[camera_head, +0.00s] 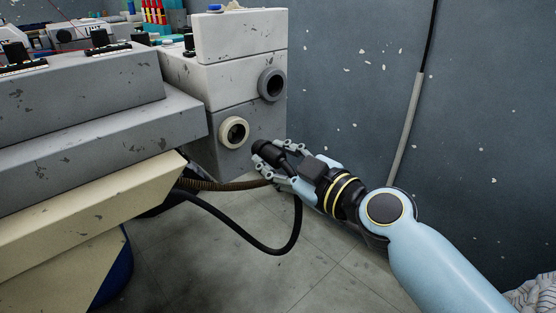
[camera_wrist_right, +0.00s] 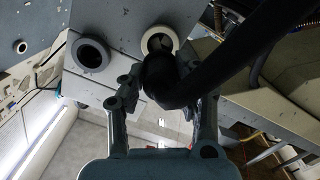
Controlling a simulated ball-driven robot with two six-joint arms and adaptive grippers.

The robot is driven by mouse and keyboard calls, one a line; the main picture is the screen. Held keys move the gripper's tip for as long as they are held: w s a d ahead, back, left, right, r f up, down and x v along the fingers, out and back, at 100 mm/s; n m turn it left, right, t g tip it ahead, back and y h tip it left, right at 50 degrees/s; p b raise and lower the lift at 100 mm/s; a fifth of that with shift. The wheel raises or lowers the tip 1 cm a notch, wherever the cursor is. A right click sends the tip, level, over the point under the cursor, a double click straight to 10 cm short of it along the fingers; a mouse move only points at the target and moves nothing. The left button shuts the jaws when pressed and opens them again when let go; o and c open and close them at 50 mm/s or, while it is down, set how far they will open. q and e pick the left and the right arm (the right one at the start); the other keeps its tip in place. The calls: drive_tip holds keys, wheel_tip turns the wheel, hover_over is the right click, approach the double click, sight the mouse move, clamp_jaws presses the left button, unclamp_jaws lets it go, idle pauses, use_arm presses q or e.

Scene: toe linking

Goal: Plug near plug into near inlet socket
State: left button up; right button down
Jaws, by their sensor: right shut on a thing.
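My right gripper (camera_head: 266,156) is shut on a black plug (camera_head: 268,148), whose front end points left toward the machine. The near inlet socket (camera_head: 234,132) is a cream ring with a dark hole in the grey machine face. The plug is just right of and below this socket in the head view, apart from it. In the right wrist view the plug (camera_wrist_right: 160,76) overlaps the lower part of the cream socket (camera_wrist_right: 160,40), and its tip is hidden. A black cable (camera_head: 245,236) hangs from the plug in a loop. My left gripper is out of view.
A second socket (camera_head: 271,85), a dark grey ring, sits higher and farther right. A brown ribbed hose (camera_head: 215,184) comes out behind the cream panel (camera_head: 85,215). A grey wall (camera_head: 350,80) stands behind, with a conduit (camera_head: 405,130). The floor below the gripper is clear.

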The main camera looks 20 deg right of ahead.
sight(256, 146)
drive_tip(key=x, duration=0.3)
drive_tip(key=shift+w+a+r, duration=0.15)
drive_tip(key=shift+w+r, duration=0.05)
drive_tip(key=shift+w, duration=0.1)
drive_tip(key=shift+b+x, duration=0.3)
drive_tip(key=shift+x, duration=0.45)
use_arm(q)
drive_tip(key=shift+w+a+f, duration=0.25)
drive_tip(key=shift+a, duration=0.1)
use_arm(e)
drive_tip(key=shift+w+a, duration=0.1)
use_arm(q)
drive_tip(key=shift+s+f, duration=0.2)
drive_tip(key=shift+b, duration=0.3)
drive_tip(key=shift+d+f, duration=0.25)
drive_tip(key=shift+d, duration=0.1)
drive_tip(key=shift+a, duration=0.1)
use_arm(e)
drive_tip(key=shift+w, duration=0.1)
